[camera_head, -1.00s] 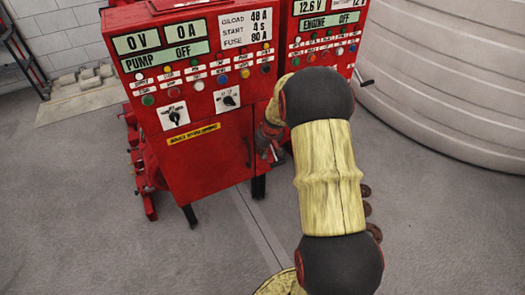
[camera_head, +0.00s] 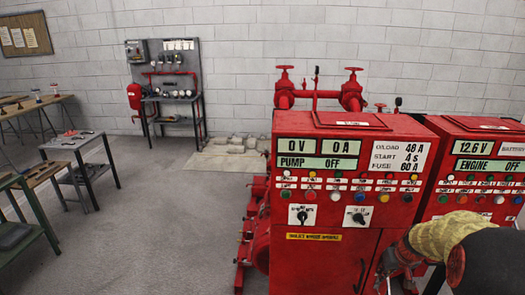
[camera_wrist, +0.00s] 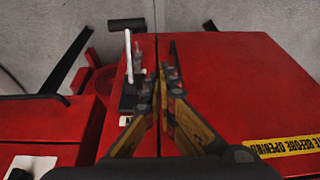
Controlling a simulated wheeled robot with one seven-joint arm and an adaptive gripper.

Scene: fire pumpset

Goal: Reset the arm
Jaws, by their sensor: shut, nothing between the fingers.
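My arm comes in from the bottom right of the head view, with my gripper (camera_head: 385,277) low in front of the red pump cabinet (camera_head: 340,240). In the wrist view my gripper (camera_wrist: 163,75) has its fingers together in the middle, with nothing held. The cabinet's red door face (camera_wrist: 225,80) lies beyond the fingers, with a yellow warning label (camera_wrist: 285,149) at lower right. A pale lever (camera_wrist: 128,55) shows just left of the fingers. I cannot tell whether the fingers touch the cabinet.
A second red engine panel (camera_head: 485,140) stands to the right, close to my arm. A rack with gauges (camera_head: 170,95) stands at the back wall. A small tool table (camera_head: 75,140) and workbenches are at left. The grey floor (camera_head: 150,230) at left is open.

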